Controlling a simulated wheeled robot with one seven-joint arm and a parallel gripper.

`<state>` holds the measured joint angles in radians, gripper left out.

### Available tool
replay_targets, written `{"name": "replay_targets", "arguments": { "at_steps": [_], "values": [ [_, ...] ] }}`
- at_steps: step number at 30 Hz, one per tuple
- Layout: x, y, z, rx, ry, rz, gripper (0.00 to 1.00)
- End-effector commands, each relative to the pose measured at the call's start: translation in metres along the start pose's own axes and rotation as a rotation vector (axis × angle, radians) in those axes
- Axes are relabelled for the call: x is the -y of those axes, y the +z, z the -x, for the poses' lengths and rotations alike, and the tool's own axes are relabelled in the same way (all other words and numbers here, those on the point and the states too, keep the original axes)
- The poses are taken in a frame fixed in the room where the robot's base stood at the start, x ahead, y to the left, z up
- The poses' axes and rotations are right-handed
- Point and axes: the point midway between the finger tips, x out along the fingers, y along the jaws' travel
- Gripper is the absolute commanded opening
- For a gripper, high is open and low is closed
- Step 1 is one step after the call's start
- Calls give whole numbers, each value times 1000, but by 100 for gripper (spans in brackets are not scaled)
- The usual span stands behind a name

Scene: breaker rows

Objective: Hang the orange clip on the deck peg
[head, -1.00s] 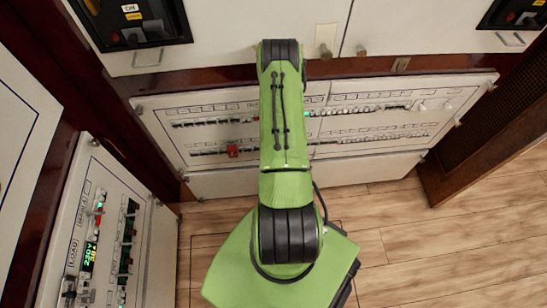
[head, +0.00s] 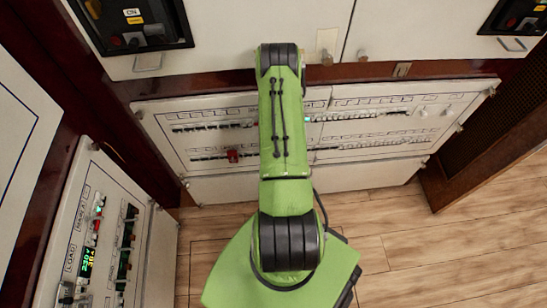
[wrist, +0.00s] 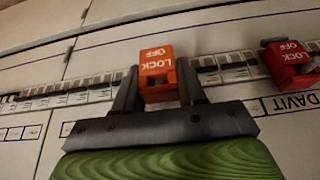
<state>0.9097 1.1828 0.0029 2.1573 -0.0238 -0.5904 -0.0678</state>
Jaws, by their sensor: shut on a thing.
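The orange clip (wrist: 156,72), marked LOCK OFF, is between the two fingers of my gripper (wrist: 160,88) in the wrist view. My gripper is shut on it, in front of a row of breaker switches (wrist: 225,68). I cannot tell whether the clip still touches a breaker. In the head view my arm hides both the gripper and the orange clip. I cannot pick out the deck peg for sure; small pale knobs (head: 422,112) show at the upper right of the breaker panel (head: 345,160) in the head view.
A red LOCK OFF clip (wrist: 290,65) sits on the same row to the right, near the word DAVIT; a red clip also shows in the head view (head: 233,156). Wooden floor (head: 450,235) is open at right.

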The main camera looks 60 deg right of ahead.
Motion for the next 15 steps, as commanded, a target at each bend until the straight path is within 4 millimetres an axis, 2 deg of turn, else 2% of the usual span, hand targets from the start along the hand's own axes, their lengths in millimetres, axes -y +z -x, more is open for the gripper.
{"name": "replay_targets", "arguments": {
  "at_steps": [5, 15],
  "values": [
    [0, -2, -1, -2, 0, 0, 6],
    [0, 12, 5, 0, 0, 0, 6]
  ]
}}
